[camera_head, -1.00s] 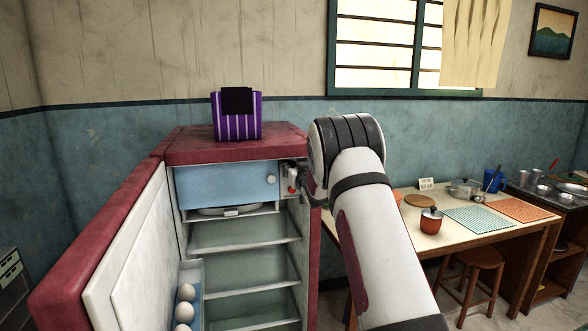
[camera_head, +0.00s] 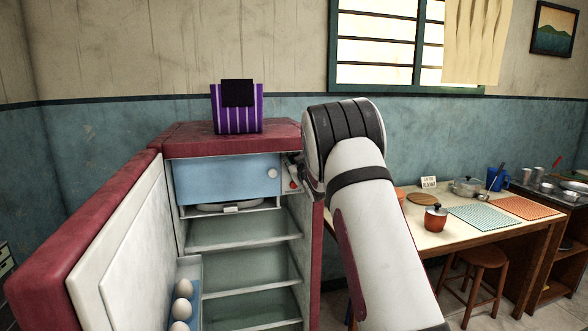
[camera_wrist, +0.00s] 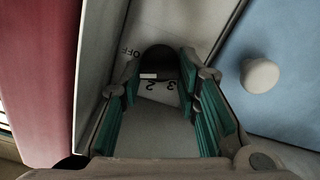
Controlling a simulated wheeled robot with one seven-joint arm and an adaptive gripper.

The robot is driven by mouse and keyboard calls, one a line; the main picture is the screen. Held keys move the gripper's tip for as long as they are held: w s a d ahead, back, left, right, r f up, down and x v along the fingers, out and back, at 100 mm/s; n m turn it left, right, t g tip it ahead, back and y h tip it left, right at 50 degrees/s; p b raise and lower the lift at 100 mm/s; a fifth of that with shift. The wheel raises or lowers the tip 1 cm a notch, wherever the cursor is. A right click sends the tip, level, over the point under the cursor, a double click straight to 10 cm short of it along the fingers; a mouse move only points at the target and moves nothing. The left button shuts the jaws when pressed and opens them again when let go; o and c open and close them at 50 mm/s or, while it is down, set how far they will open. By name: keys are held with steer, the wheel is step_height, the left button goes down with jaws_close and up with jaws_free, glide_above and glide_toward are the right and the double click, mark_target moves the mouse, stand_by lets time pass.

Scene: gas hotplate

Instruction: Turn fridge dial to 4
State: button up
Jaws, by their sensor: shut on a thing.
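The fridge (camera_head: 235,145) stands open, with a red top and a pale interior. In the wrist view its dial (camera_wrist: 159,60) is a dark round knob with a small white mark, on a pale panel (camera_wrist: 145,120). OFF shows to the knob's left, and 2 and 3 show below it, upside down. My gripper (camera_wrist: 160,73) has its green-padded fingers on either side of the knob and is shut on it. I cannot tell which number the mark points to. In the head view my arm largely hides the gripper at the compartment's right.
The blue freezer door (camera_head: 226,180) with a white knob is just beside my gripper. The open fridge door (camera_head: 95,255) holds eggs (camera_head: 183,288) at left. A purple striped bag (camera_head: 225,120) stands on top. A table (camera_head: 420,240) with kitchenware stands to the right.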

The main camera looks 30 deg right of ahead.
steer(key=shift+f+n+b, duration=0.2)
steer(key=shift+n+b, duration=4.5)
steer(key=shift+n, duration=0.6)
steer(key=shift+f+n+b, duration=0.15)
steer(key=shift+n+b, duration=4.55)
steer(key=shift+n, duration=0.6)
steer(key=shift+f+n+b, duration=0.2)
steer(key=shift+n+b, duration=4.5)
steer(key=shift+n, duration=0.6)
steer(key=o, duration=0.9)
